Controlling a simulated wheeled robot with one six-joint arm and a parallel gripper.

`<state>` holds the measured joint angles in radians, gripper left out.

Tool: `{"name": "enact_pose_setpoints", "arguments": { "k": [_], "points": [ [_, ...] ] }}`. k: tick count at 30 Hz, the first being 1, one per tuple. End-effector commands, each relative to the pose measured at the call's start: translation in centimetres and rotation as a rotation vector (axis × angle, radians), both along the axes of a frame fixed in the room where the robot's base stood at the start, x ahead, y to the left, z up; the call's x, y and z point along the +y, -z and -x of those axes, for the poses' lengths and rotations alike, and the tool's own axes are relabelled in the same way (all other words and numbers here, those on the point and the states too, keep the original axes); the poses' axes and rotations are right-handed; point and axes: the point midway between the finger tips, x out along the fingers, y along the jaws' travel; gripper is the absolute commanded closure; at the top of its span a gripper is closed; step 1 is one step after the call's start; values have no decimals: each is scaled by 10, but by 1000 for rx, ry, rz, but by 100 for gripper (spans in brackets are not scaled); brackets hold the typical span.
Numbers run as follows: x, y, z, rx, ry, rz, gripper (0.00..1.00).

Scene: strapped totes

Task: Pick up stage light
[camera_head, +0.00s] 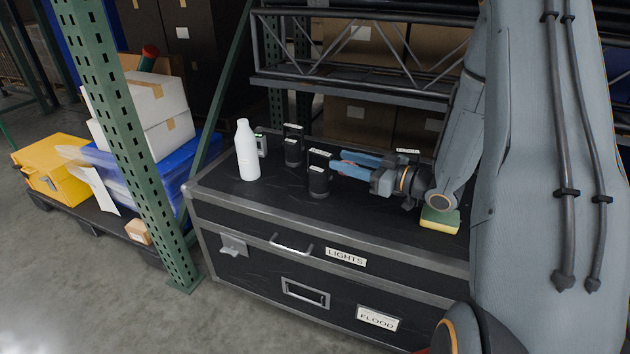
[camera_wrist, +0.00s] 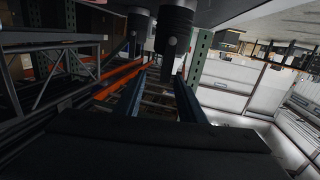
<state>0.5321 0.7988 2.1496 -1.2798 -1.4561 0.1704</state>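Two black cylindrical stage lights with handles stand on the black flight case (camera_head: 232,190) in the head view. The nearer light (camera_head: 319,180) is just left of my gripper's tips, and the other light (camera_head: 293,152) is behind it. My gripper (camera_head: 338,163) has blue fingers, lies roughly level and points left at the nearer light. In the wrist view the fingers (camera_wrist: 160,82) are apart with nothing held between them. The nearer light (camera_wrist: 175,30) shows past the tips at the top, with the farther light (camera_wrist: 139,27) left of it. I cannot tell whether the tips touch it.
A white bottle (camera_head: 247,150) and a small grey device (camera_head: 262,145) stand left of the lights. A yellow-green sponge (camera_head: 440,219) lies below my wrist. A green rack post (camera_head: 130,140) rises left of the case, and metal trusses (camera_head: 350,82) run behind.

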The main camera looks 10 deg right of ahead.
Motion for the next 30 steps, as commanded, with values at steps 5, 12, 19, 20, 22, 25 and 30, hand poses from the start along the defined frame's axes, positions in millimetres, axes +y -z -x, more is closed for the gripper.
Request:
{"name": "enact_pose_setpoints", "arguments": {
  "k": [5, 12, 19, 20, 22, 25, 30],
  "points": [
    [3, 1, 5, -31, -40, -48, 64],
    [26, 0, -11, -33, -50, -52, 64],
    [51, -4, -26, -32, -50, -50, 64],
    [54, -5, -29, -32, -50, -50, 64],
    [59, -4, -36, -33, -48, -50, 64],
    [64, -4, -41, -33, -46, -51, 64],
    [63, -4, -43, -32, -43, -50, 64]
  ]
}}
